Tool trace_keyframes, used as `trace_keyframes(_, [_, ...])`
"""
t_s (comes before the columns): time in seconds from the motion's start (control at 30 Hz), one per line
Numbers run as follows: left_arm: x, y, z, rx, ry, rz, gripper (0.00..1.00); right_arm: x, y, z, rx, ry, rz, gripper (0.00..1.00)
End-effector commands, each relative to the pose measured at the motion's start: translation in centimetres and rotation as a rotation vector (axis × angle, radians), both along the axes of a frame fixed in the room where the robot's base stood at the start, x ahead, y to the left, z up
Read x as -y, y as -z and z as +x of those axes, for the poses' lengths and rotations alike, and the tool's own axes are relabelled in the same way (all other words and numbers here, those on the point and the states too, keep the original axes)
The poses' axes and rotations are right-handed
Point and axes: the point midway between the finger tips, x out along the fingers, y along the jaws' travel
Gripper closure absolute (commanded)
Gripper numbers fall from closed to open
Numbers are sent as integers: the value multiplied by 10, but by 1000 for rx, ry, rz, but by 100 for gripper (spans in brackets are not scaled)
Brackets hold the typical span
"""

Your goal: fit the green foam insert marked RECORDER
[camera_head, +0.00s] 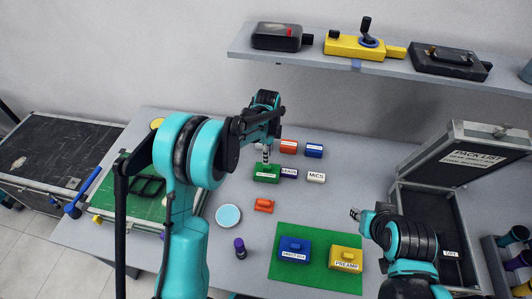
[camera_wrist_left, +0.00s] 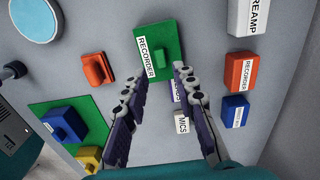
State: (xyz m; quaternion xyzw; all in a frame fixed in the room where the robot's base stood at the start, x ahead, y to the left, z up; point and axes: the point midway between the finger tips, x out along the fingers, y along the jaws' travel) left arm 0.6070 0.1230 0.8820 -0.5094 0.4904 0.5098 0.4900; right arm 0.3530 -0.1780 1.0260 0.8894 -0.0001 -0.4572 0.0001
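The green foam insert marked RECORDER (camera_head: 263,175) lies on the table among other labelled blocks. In the left wrist view the green insert (camera_wrist_left: 146,32) shows its white label and a raised green grip. My left gripper (camera_head: 267,158) points down over it. In the left wrist view its fingers (camera_wrist_left: 158,76) are spread, with nothing between them; whether they touch the insert cannot be told. My right gripper (camera_head: 356,214) is beside the open case, small and partly hidden by its wrist. The case (camera_head: 407,200) at the right has a dark interior and a lid marked PACK LIST (camera_head: 470,155).
Beside the insert are blocks marked LEADS (camera_head: 289,173) and MICS (camera_head: 315,178), with orange (camera_head: 288,147) and blue (camera_head: 314,151) ones behind. A green mat (camera_head: 315,279) holds a blue and a yellow device. A shelf (camera_head: 300,65) overhangs the back.

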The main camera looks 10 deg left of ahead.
Motion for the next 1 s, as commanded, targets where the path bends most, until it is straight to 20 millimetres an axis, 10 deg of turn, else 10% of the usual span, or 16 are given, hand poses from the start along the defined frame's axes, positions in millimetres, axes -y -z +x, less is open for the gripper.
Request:
trace_keyframes(0.63, [0, 70, 0, 1, -2, 0, 72, 0, 49, 0, 0, 0, 0, 66])
trace_keyframes(0.73, [0, 68, 0, 1, -2, 0, 99, 0, 47, 0, 0, 0, 0, 66])
trace_keyframes(1.0, [0, 66, 0, 1, -2, 0, 100, 0, 46, 0, 0, 0, 0, 66])
